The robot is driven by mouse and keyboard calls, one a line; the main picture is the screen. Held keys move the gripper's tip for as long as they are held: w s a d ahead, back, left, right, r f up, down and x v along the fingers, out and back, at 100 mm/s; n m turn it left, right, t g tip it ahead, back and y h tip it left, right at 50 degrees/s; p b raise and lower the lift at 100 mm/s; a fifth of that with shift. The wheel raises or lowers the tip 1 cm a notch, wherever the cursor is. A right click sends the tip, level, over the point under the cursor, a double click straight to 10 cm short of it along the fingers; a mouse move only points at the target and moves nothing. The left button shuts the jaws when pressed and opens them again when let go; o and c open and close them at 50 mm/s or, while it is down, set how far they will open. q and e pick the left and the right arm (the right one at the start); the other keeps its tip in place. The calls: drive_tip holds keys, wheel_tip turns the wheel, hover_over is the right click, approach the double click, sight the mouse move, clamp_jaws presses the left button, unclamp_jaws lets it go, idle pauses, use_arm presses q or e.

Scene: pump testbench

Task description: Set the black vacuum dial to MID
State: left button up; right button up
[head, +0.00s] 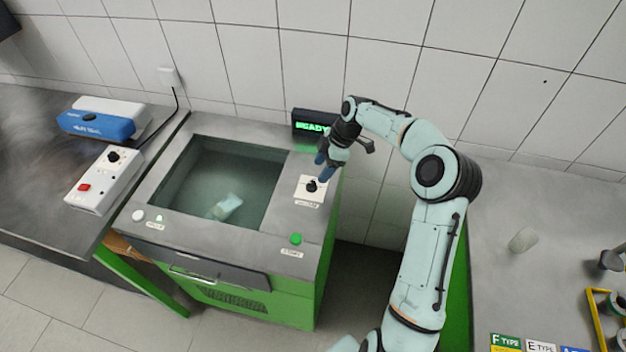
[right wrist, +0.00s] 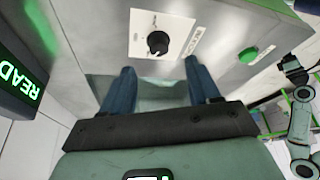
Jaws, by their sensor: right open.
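The black vacuum dial (head: 312,186) sits on a white plate on the right part of the test bench top. In the right wrist view the dial (right wrist: 158,42) lies ahead of and between the two blue fingers, apart from them. The plate's markings are too small to read. My right gripper (head: 323,165) is just above and behind the dial in the head view. In the right wrist view the right gripper (right wrist: 160,85) is open with nothing between its fingers. My left gripper is not in view.
A display (head: 313,124) reading READY stands behind the dial, close to my right gripper. A green button (head: 295,239) is in front. The sunken tank (head: 190,185) holds a pale block (head: 227,206). A white control box (head: 104,180) lies on the left table.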

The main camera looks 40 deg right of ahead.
sight(312, 184)
drive_tip(key=x, duration=0.7)
drive_tip(key=shift+w, duration=0.1)
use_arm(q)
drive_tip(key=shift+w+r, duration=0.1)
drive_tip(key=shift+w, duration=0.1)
